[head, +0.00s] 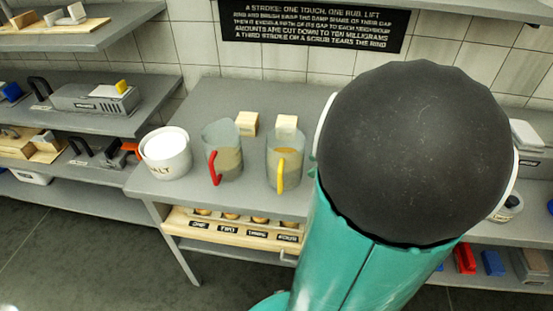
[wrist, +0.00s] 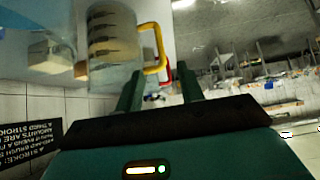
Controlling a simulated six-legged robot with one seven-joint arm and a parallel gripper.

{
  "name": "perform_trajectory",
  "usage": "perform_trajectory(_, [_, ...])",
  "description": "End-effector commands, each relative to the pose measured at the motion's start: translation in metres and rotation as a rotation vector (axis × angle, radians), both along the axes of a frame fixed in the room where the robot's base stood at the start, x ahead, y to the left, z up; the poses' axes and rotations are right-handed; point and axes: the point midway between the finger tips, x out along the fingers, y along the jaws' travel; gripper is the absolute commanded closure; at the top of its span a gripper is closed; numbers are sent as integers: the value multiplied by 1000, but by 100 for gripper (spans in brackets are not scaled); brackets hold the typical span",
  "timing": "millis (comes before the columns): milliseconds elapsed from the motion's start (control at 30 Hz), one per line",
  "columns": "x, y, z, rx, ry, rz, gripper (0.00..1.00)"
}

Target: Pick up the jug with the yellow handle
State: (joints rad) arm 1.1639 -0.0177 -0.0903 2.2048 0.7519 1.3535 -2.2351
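The clear jug with the yellow handle (head: 286,158) stands upright on the grey table, to the right of a similar jug with a red handle (head: 222,150). In the wrist view, the yellow-handled jug (wrist: 113,45) is close at upper left, and its yellow handle (wrist: 156,48) shows just beyond the gap between my fingertips. My gripper (wrist: 161,75) is open, its two green fingers apart with nothing held. I cannot tell whether a finger touches the handle. The red handle (wrist: 168,73) shows partly behind. In the head view my arm hides my gripper.
A white salt tub (head: 166,155) stands left of the jugs on the grey table (head: 195,100). Pale blocks (head: 246,123) sit behind the jugs. A labelled wooden rack (head: 235,232) is under the tabletop. Loaded shelves (head: 75,120) stand at left.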

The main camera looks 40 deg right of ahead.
Motion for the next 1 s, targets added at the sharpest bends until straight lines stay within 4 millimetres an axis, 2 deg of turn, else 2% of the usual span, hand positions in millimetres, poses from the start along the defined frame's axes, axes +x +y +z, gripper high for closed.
perform_trajectory(200, [22, 19, -27, 3, 2, 1, 62])
perform_trajectory(467, [37, 30, -41, 2, 3, 0, 62])
perform_trajectory(700, [58, 45, -64, 0, 3, -1, 62])
perform_trajectory(1000, [61, 47, -67, -1, 2, -1, 64])
